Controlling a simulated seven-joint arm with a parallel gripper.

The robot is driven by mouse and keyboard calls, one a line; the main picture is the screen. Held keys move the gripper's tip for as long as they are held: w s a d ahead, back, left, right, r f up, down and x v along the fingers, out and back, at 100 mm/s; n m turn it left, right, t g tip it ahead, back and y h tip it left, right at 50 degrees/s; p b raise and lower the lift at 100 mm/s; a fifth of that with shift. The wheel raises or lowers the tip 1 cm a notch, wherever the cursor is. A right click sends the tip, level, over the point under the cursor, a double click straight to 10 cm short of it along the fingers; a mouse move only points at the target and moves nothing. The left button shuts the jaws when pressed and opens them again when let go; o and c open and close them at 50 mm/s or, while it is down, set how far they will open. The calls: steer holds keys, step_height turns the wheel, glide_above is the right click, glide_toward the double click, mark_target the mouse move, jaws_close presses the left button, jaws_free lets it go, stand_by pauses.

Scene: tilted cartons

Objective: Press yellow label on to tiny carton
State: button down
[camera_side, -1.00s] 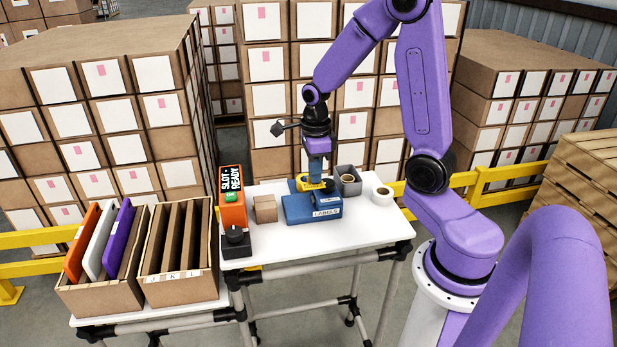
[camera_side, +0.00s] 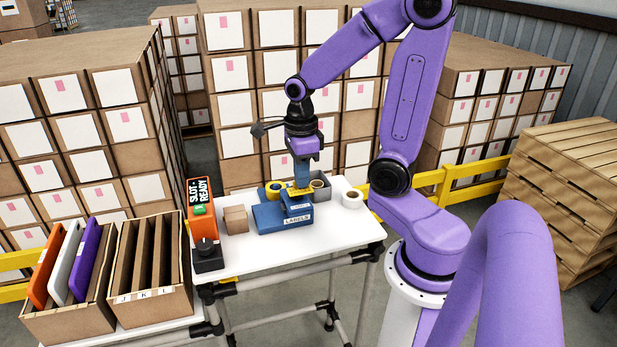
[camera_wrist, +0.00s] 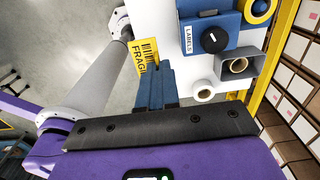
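The tiny carton (camera_side: 236,219), a small plain brown box, stands on the white table left of the blue label dispenser (camera_side: 270,217). My gripper (camera_side: 301,181) is above the dispenser's back right part, right of the carton and apart from it. In the wrist view its blue fingers (camera_wrist: 157,82) are together on the edge of the yellow label (camera_wrist: 147,57), which carries black bars and the word FRAGILE. In the side view the label shows as a small yellow patch (camera_side: 299,191) at the fingertips. The carton is not visible in the wrist view.
An orange SLOT READY box (camera_side: 202,206) and a black knob box (camera_side: 207,256) stand left of the carton. A yellow roll (camera_side: 274,188), a grey bin (camera_side: 330,184) and a white roll (camera_side: 352,199) surround the dispenser. The table's front is clear.

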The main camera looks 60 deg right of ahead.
steer(key=w+a, duration=0.2)
steer(key=w, duration=0.8)
glide_toward(237, 209)
steer(key=shift+f, duration=3.1)
steer(key=shift+f, duration=0.25)
steer(key=c, duration=1.8)
jaws_free()
steer(key=o, duration=0.5)
steer(key=shift+r, duration=0.1)
step_height(237, 209, up, 23)
